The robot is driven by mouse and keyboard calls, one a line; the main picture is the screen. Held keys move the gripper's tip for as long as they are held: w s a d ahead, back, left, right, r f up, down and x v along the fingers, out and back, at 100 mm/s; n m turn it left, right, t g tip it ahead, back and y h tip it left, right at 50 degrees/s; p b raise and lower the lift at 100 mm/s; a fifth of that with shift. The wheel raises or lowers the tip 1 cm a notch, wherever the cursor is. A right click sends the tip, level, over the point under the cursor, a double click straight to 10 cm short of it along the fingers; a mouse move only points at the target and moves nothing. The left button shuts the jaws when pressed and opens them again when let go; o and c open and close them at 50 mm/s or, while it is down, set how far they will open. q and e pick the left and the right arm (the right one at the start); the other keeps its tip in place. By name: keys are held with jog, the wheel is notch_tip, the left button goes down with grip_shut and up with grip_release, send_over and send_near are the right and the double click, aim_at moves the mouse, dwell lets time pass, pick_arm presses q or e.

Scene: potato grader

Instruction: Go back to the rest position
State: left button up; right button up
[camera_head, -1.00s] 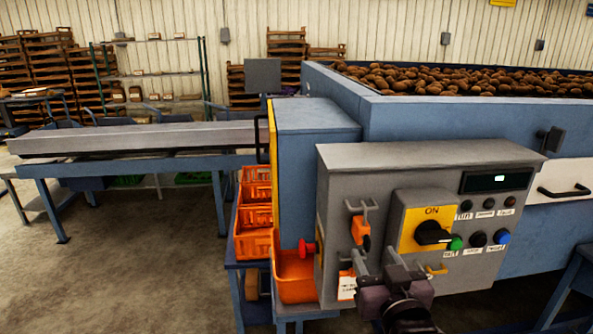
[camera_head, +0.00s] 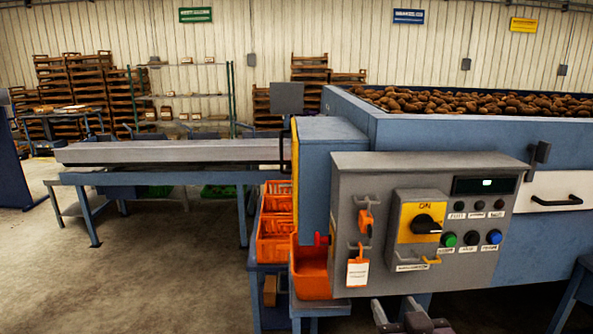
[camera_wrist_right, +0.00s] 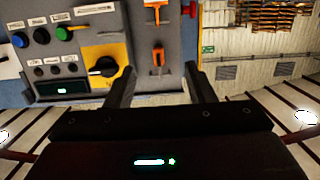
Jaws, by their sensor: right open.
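My right gripper (camera_head: 400,310) shows at the bottom edge of the camera_head view, below the grey control box (camera_head: 350,210). In the right wrist view my right gripper (camera_wrist_right: 160,88) is open, with nothing between its two fingers. The control box appears upside down there, beyond the fingers. The box has a black rotary switch (camera_head: 425,224) on a yellow plate, also seen in the wrist view (camera_wrist_right: 103,67). An orange lock-like piece (camera_head: 366,222) and a white-and-orange tag (camera_head: 357,272) hang at its left. My left gripper is not in view.
Orange crates (camera_head: 275,238) and an orange bin (camera_head: 311,275) stand left of the control box. A large blue hopper (camera_head: 420,130) of potatoes is behind it. A long conveyor table (camera_head: 170,152) runs left. Open floor (camera_head: 160,270) lies at front left.

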jog(key=s+d+f+n+g+h, duration=0.1)
jog(key=s+d+f+g, duration=0.1)
jog(key=s+f+g, duration=1.45)
jog(key=s+f+t+b, duration=0.1)
jog(key=s+f, duration=0.1)
jog(key=f, duration=1.5)
jog(key=s+f+t, duration=0.2)
jog(key=f, duration=1.5)
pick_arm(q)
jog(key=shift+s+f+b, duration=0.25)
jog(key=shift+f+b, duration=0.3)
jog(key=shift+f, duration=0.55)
pick_arm(e)
jog(key=s+d+f+g, duration=0.1)
jog(key=s+f, duration=0.9)
jog(key=s+d+f, duration=0.2)
jog(key=s+f, duration=0.7)
jog(key=s, duration=0.1)
jog(key=shift+d+f+n+g, duration=0.25)
jog(key=shift+f+n+g, duration=0.05)
jog(key=shift+f+g, duration=0.05)
